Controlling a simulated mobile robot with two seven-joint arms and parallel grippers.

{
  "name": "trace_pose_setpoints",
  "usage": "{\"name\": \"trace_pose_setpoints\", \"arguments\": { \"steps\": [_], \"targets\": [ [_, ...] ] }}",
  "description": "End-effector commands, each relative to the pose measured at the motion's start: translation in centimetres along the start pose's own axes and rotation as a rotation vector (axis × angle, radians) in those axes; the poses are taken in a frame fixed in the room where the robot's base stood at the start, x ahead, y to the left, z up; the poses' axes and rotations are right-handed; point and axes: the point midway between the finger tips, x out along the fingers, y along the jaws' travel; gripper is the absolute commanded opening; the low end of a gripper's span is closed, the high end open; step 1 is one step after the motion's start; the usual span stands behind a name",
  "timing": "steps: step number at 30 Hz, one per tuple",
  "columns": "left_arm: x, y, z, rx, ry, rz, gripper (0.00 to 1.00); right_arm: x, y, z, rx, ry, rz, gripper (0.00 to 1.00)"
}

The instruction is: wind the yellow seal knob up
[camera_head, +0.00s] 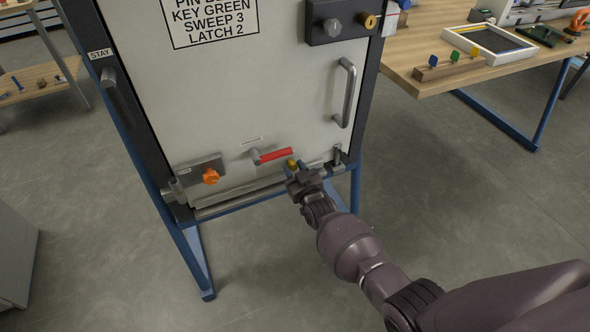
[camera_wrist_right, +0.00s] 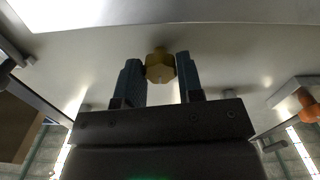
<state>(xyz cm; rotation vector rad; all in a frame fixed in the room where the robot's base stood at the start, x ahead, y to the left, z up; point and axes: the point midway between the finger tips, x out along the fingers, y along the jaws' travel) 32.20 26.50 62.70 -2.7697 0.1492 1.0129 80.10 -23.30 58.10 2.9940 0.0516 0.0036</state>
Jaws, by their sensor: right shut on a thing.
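The yellow seal knob (camera_head: 292,164) sits low on the white door, just below the red-handled lever. In the right wrist view the knob (camera_wrist_right: 160,66) is a faceted yellow piece between the two blue-grey fingers. My right gripper (camera_head: 293,170) is at the knob, reaching up from below right, and is shut on it. It also shows in the right wrist view (camera_wrist_right: 161,78). Part of the knob is hidden by the gripper in the head view. My left gripper is not in view.
The red lever (camera_head: 275,155) is close above the knob. An orange knob (camera_head: 210,176) on a grey plate is to its left, and a vertical grey handle (camera_head: 346,93) is above right. A wooden table (camera_head: 420,50) stands at the right. The floor in front is clear.

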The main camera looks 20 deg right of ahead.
Motion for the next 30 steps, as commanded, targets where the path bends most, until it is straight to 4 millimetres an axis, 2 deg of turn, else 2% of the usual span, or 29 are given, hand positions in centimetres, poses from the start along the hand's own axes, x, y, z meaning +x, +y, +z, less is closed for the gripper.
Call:
{"name": "trace_pose_setpoints", "arguments": {
  "steps": [20,21,24,26,30],
  "targets": [
    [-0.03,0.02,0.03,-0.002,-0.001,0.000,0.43,0.01,0.00,-0.02,-0.067,0.001,0.000,0.11],
    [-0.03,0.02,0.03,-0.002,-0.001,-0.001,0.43,0.01,0.00,-0.02,-0.067,0.001,0.000,0.36],
    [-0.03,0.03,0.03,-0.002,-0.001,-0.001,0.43,0.01,0.00,-0.02,-0.067,0.001,0.000,0.51],
    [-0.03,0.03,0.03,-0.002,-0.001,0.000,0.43,0.00,0.00,-0.02,-0.066,0.000,0.000,0.60],
    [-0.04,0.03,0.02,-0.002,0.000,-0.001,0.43,0.00,0.01,-0.01,-0.066,0.000,0.000,0.60]
  ]
}}
